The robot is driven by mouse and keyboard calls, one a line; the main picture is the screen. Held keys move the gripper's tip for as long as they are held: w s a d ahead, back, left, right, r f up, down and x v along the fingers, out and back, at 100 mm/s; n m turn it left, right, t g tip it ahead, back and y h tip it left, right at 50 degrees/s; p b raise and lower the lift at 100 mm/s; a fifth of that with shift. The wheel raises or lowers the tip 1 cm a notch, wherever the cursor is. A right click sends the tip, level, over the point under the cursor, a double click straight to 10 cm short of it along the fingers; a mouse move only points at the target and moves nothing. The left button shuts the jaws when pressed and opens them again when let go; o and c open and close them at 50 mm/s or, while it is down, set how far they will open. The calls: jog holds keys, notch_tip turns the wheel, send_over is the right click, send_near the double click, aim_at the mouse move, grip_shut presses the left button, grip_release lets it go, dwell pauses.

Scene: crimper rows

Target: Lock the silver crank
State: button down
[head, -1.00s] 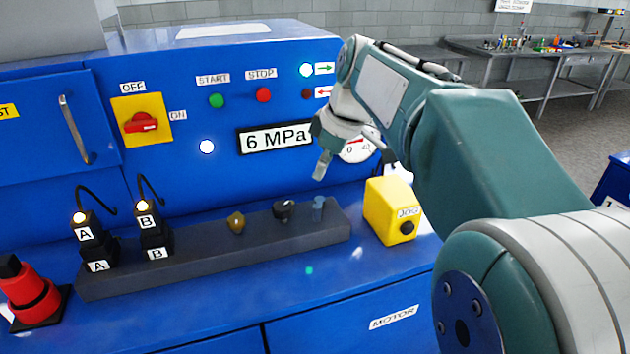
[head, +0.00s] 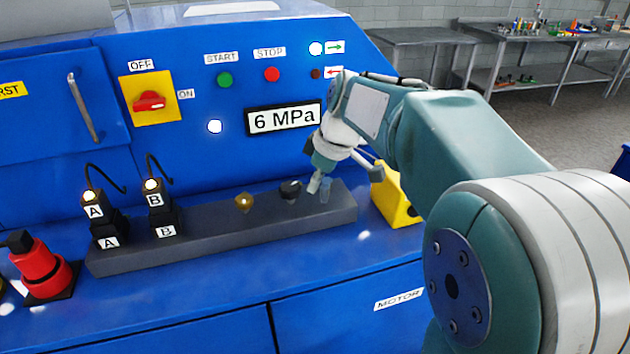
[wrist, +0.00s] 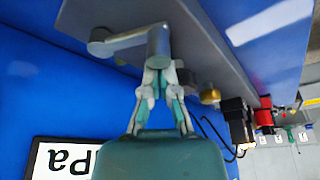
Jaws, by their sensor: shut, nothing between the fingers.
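The silver crank (head: 325,190) stands at the right end of the dark grey bar (head: 225,222) on the blue machine. In the wrist view the crank (wrist: 158,42) shows a round post with an arm reaching left to a rounded end. My gripper (head: 314,184) is shut and empty, pointing down just left of the crank in the head view. In the wrist view my gripper (wrist: 158,66) has its fingertips right at the post, overlapping it; I cannot tell whether they touch.
A black knob (head: 290,189) and a brass fitting (head: 243,202) sit left of the crank on the bar. Connectors A (head: 95,210) and B (head: 156,200) stand farther left. A yellow box (head: 396,199) is close on the right, partly hidden by my arm.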

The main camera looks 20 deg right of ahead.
jog(key=shift+s+d+n, duration=0.3)
jog(key=shift+d+n, duration=0.05)
jog(key=shift+n, duration=0.55)
jog(key=shift+s+d+n+g, duration=0.25)
jog(key=shift+n+g, duration=0.25)
jog(key=shift+n, duration=0.3)
jog(key=d+n, duration=0.1)
jog(key=n, duration=0.1)
jog(key=d+n+g, duration=0.1)
jog(key=n, duration=0.1)
jog(key=shift+s+d+y, duration=0.1)
jog(key=shift+s+y, duration=0.1)
jog(key=shift+y, duration=0.2)
jog(key=d+n, duration=0.1)
jog(key=n, duration=0.1)
jog(key=d+n+g, duration=0.1)
jog(key=n, duration=0.1)
jog(key=shift+g, duration=0.3)
jog(key=shift+w+d, duration=0.2)
jog(key=shift+d, duration=0.1)
jog(key=shift+w+d, duration=0.1)
jog(key=shift+d, duration=0.1)
jog(key=v, duration=1.2)
jog(key=shift+a, duration=0.1)
